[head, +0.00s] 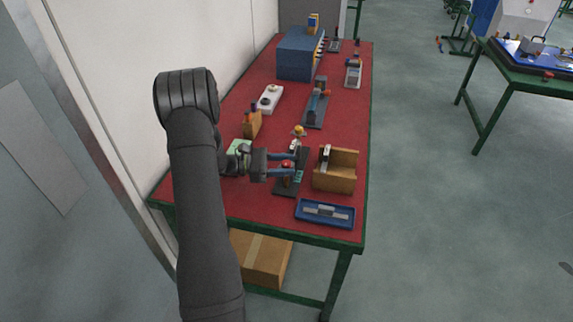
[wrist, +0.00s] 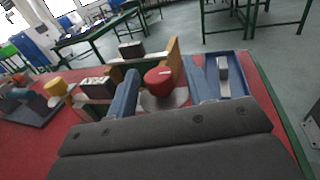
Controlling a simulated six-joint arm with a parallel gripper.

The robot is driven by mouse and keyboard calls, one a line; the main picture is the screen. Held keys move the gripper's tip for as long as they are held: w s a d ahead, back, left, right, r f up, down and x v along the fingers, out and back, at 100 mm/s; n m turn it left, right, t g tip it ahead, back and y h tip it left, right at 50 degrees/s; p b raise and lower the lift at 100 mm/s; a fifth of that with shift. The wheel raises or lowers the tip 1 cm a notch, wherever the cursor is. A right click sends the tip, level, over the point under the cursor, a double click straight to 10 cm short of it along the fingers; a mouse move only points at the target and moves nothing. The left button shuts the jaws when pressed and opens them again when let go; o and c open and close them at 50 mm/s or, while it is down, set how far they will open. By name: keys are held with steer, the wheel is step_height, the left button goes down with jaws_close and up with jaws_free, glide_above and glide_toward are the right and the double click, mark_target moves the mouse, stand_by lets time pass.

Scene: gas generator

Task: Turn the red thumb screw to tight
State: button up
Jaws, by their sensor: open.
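The red thumb screw (head: 287,164) stands on a dark base plate (head: 283,188) near the front of the red table. In the wrist view the red thumb screw (wrist: 158,80) has a round red knob with a small white mark on top, above a grey metal disc (wrist: 165,100). My gripper (head: 284,164) reaches in from the left with its blue fingers apart, one on each side of the knob. In the wrist view my gripper (wrist: 165,88) is open, with visible gaps between the fingers and the knob. The lower part of the screw is hidden.
A wooden holder (head: 335,175) stands just right of the screw. A blue tray (head: 325,213) with a grey part lies in front. A yellow knob (head: 299,130) is behind. A wooden block (head: 252,124) and a white unit (head: 267,99) stand farther back left.

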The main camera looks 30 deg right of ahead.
steer(key=shift+s+d, duration=0.15)
steer(key=shift+d, duration=0.1)
steer(key=c, duration=1)
steer(key=shift+o, duration=0.2)
steer(key=shift+m+g+y, duration=2.4)
steer(key=shift+g+y, duration=0.1)
steer(key=shift+g, duration=0.3)
steer(key=o, duration=1)
steer(key=shift+c, duration=0.2)
